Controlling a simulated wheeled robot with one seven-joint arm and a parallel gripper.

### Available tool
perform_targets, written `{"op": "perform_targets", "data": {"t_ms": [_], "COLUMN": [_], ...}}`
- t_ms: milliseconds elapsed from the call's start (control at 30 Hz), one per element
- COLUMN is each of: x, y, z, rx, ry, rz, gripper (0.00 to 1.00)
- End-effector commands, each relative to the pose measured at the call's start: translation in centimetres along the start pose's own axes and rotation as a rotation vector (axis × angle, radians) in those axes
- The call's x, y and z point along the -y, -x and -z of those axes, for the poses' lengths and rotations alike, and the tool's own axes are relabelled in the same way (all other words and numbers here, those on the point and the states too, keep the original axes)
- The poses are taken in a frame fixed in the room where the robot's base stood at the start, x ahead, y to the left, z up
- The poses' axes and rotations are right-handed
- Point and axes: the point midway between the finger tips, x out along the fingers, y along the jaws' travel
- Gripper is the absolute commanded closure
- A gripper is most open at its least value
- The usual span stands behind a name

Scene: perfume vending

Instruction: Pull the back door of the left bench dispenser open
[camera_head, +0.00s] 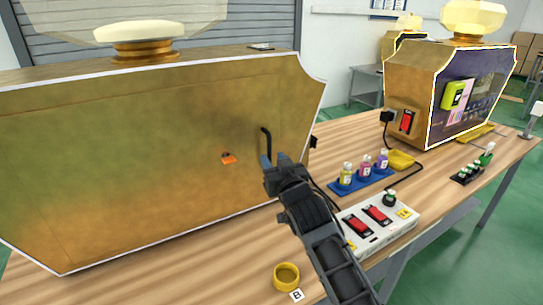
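The left bench dispenser (215,70) is a large gold, bottle-shaped box with a gold and cream cap. Its broad gold back door (110,160) faces me and looks closed. A thin black bent handle (265,138) stands out from the right part of this door. A small orange and black fitting (228,158) lies left of the handle. My gripper (273,163) reaches up from the lower right, with its fingertips at the lower end of the handle. I cannot tell whether the fingers grip it or only overlap it in view.
Right of my arm stand a white switch box (375,238) and a blue rack (349,184) with several small bottles. A yellow ring-shaped cup (286,276) stands near the front. A second gold dispenser (405,85) is at the back right of the wooden bench (235,250).

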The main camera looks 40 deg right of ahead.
Motion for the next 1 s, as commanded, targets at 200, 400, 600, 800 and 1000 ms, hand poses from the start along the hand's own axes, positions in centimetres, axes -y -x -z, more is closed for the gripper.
{"op": "perform_targets", "data": {"t_ms": [200, 400, 600, 800, 1000], "x": [0.1, 0.1, 0.1, 0.1, 0.1], "y": [-2.3, -2.7, -2.6, -2.6, -2.6], "z": [0.1, 0.0, 0.0, 0.0, 0.0], "rx": [-0.001, 0.000, 0.000, -0.001, -0.001], "ry": [0.000, 0.000, 0.000, 0.000, 0.000], "rz": [0.001, 0.001, 0.001, 0.001, 0.001], "gripper": [0.62, 0.62, 0.68, 0.87, 1.00]}}
